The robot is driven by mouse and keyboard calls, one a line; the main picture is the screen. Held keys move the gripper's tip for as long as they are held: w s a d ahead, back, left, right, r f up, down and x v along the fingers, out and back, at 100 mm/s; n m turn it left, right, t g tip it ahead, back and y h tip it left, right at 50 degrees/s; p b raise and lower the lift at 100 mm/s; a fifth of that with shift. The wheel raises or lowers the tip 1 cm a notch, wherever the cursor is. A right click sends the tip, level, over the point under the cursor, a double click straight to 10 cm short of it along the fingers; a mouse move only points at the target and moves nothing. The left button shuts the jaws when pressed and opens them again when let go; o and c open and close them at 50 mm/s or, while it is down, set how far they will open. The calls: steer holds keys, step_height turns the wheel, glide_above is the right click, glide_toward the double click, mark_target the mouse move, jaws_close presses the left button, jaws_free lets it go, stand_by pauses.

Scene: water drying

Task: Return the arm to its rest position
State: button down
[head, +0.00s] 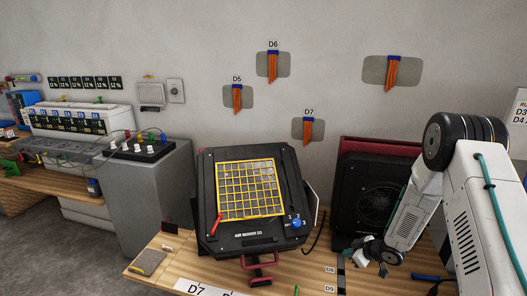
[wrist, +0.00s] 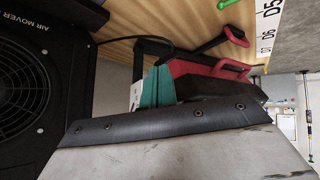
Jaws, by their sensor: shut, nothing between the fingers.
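My white arm is folded at the right side of the head view, with its forearm angled down to the left. My gripper (head: 382,268) hangs low over the right part of the wooden table, small and partly dark in the head view. It is shut and holds nothing.
A black air mover with a yellow grille (head: 250,188) stands on the table (head: 150,250). A second black and red air mover (head: 375,195) stands close behind my arm; its fan (wrist: 22,85) shows at left in the wrist view. Orange-marked patches (head: 272,65) are on the wall.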

steer(key=s+d+r+m+h, duration=0.1)
steer(key=s+r+m+h, duration=0.15)
steer(key=r, duration=0.75)
steer(key=s+d+r+m+g+h, duration=0.15)
steer(key=s+r, duration=0.25)
steer(key=r, duration=0.7)
steer(key=s+d+r+m+t+h, duration=0.1)
steer(key=s+d+r+m+h, duration=0.15)
steer(key=r, duration=0.75)
steer(key=s+a+r+m+g, duration=0.1)
steer(key=s+a+r+g, duration=0.1)
steer(key=s, duration=0.9)
steer(key=s+a+r+m+g+y, duration=0.1)
steer(key=s+a+r, duration=0.4)
steer(key=s, duration=0.7)
steer(key=s+a+r+m+g, duration=0.1)
steer(key=s+a+r+g, duration=0.1)
steer(key=s, duration=1)
steer(key=shift+s+a+r+g, duration=0.2)
steer(key=shift+a+r+g, duration=0.15)
steer(key=shift+a+r, duration=0.6)
steer(key=shift+y, duration=0.25)
